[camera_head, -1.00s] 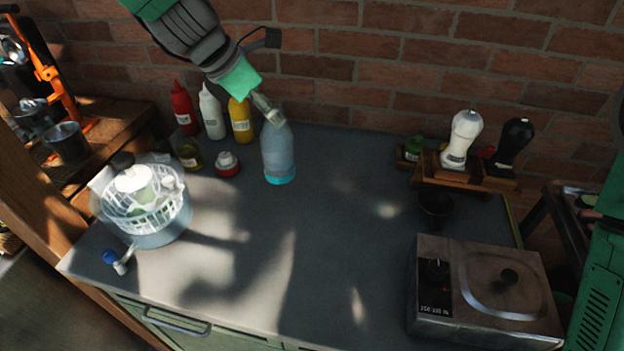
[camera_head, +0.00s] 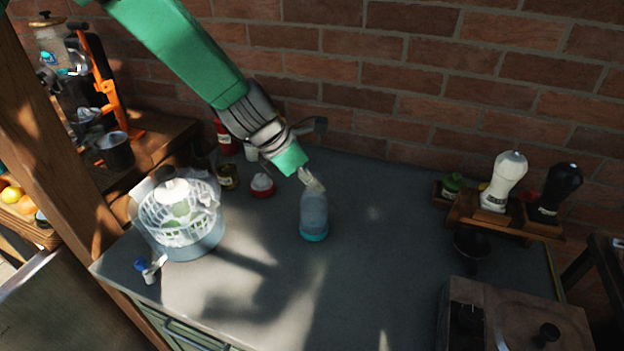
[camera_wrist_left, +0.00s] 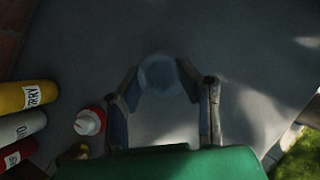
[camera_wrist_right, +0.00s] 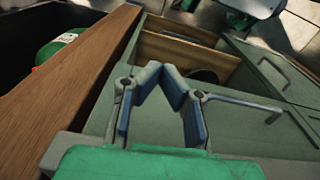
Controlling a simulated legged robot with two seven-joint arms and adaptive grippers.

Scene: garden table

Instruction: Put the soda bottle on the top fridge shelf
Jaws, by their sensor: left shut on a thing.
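The soda bottle (camera_head: 314,217), clear bluish with a bright turquoise base, is upright over the grey counter. My left gripper (camera_head: 313,184) is shut on its upper end from above. In the left wrist view the bottle top (camera_wrist_left: 159,74) is a blurred round shape between the two fingers. I cannot tell whether its base touches the counter. My right gripper (camera_wrist_right: 160,72) shows only in the right wrist view; its tips lean together, with nothing held. I cannot make out the fridge shelf in any view.
A clear pot with a white basket (camera_head: 183,222) stands left of the bottle, near a red-and-white jar (camera_head: 262,186). White and black shakers (camera_head: 503,180) stand in a wooden rack at right; a metal grill box (camera_head: 515,318) is front right. The mid-counter is clear.

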